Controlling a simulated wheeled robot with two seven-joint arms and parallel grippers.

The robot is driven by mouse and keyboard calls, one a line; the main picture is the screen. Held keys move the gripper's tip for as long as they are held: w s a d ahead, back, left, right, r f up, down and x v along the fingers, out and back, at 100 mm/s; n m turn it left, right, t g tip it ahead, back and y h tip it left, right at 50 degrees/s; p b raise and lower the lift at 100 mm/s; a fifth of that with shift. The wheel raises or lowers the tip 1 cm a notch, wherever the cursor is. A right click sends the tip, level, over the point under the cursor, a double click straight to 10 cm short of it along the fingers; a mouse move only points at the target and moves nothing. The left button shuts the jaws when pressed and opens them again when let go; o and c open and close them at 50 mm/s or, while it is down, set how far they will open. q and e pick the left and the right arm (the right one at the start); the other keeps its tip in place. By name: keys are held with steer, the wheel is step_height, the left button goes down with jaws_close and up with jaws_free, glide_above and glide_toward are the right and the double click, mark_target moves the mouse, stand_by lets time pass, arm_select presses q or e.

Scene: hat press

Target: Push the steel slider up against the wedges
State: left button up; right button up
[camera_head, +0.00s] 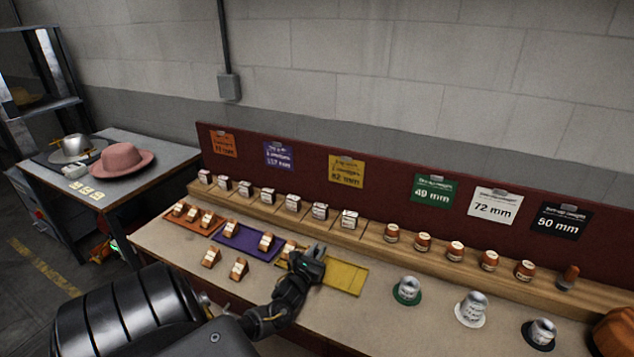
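Several small brown wedges with pale labels stand on the bench. Some sit on the orange tray (183,228), and two wedges (266,242) sit on the purple tray (245,239). Two loose wedges (238,269) stand in front of the trays. Another wedge (287,249) is at the left end of the yellow tray (346,279), just beside my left gripper. My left gripper (309,260) is low over the left part of the yellow tray; its fingers are too small and dark to read. I cannot make out a steel slider; the gripper may hide it. My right gripper is not in view.
A wooden ledge (370,239) with several labelled blocks and round pieces runs along the back panel. Several metal pieces on coloured discs, such as the green one (407,290), stand at right. A side table (122,197) holds a pink hat (121,159). The bench front centre is clear.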

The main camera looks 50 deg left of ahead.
arm_select(q)
steer(key=o, duration=0.5)
steer(key=shift+s+a, duration=0.15)
steer(key=shift+a, duration=0.15)
steer(key=shift+c, duration=0.2)
steer(key=shift+d, duration=0.15)
steer(key=shift+d, duration=0.1)
steer(key=b+v, duration=0.1)
steer(key=v, duration=0.9)
steer(key=shift+s, duration=0.35)
